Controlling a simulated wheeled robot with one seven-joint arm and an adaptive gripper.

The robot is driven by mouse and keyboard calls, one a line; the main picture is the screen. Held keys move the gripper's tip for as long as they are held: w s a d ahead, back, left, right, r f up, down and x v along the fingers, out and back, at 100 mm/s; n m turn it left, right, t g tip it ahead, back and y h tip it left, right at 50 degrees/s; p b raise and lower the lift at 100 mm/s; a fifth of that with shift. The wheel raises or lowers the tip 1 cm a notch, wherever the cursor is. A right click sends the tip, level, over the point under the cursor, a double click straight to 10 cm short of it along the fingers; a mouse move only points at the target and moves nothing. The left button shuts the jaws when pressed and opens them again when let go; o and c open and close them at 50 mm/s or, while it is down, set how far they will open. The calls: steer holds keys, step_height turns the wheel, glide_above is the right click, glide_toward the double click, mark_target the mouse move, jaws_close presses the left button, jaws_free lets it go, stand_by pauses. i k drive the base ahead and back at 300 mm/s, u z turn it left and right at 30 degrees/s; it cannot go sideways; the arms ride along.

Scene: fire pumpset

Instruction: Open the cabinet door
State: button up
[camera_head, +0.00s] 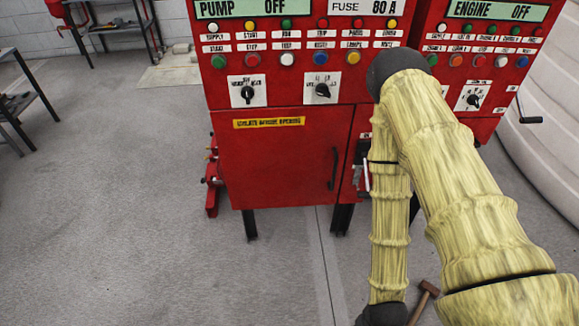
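The red cabinet door (275,165) is in the lower front of the left red control cabinet, below the knobs. It looks shut. A yellow label (269,123) is on its upper part, and a dark vertical handle (333,168) is near its right edge. My arm, in a yellowish ribbed cover, crosses the right side of the view and bends down in front of the cabinet. My gripper is not visible; the arm's lower end leaves the bottom edge, right of and nearer than the door. A grey metal lever or latch (362,175) shows beside the arm.
Rotary knobs (247,93) and buttons sit above the door. A hammer (424,298) lies on the floor beside my arm. A large white tank (550,130) is at the right, a dark table (30,90) at the far left. The floor left and front is clear.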

mark_target(292, 154)
steer(key=z, duration=1)
steer(key=k, duration=0.75)
steer(key=u, duration=1.45)
